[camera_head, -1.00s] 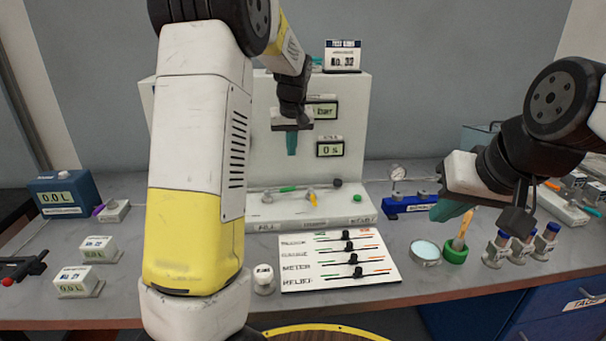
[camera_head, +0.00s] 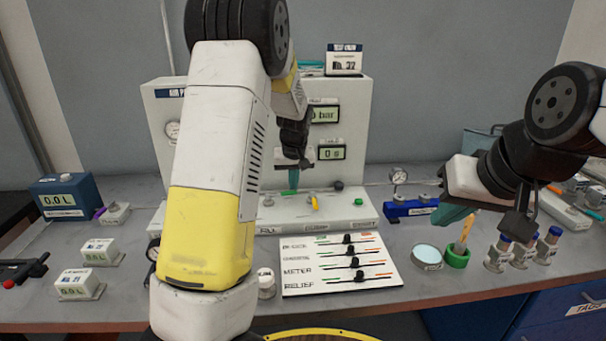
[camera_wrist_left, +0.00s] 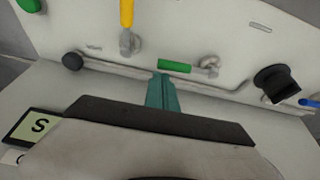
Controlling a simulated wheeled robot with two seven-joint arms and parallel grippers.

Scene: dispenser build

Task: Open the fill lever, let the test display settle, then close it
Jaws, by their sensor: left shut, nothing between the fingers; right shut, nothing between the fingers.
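The dispenser (camera_head: 345,180) is a pale upright panel with a ledge along its foot. The green lever (camera_wrist_left: 175,66), above the front FILL label, lies sideways along the ledge, its grey pivot at one end. In the head view my left gripper mostly hides it. My left gripper (camera_head: 293,181) is shut and empty, pointing down just by the ledge. In the left wrist view its teal fingertips (camera_wrist_left: 163,82) are close to the lever's free end; contact cannot be told. The seconds display (camera_head: 331,153) reads 0 s. My right gripper (camera_head: 452,213) is shut and empty at the right.
A yellow lever (camera_head: 314,202) stands out from the ledge beside the green one. The bar display (camera_head: 325,113) is partly covered. A slider board (camera_head: 337,264) lies in front. A green cup (camera_head: 457,256) and several small bottles stand near my right gripper.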

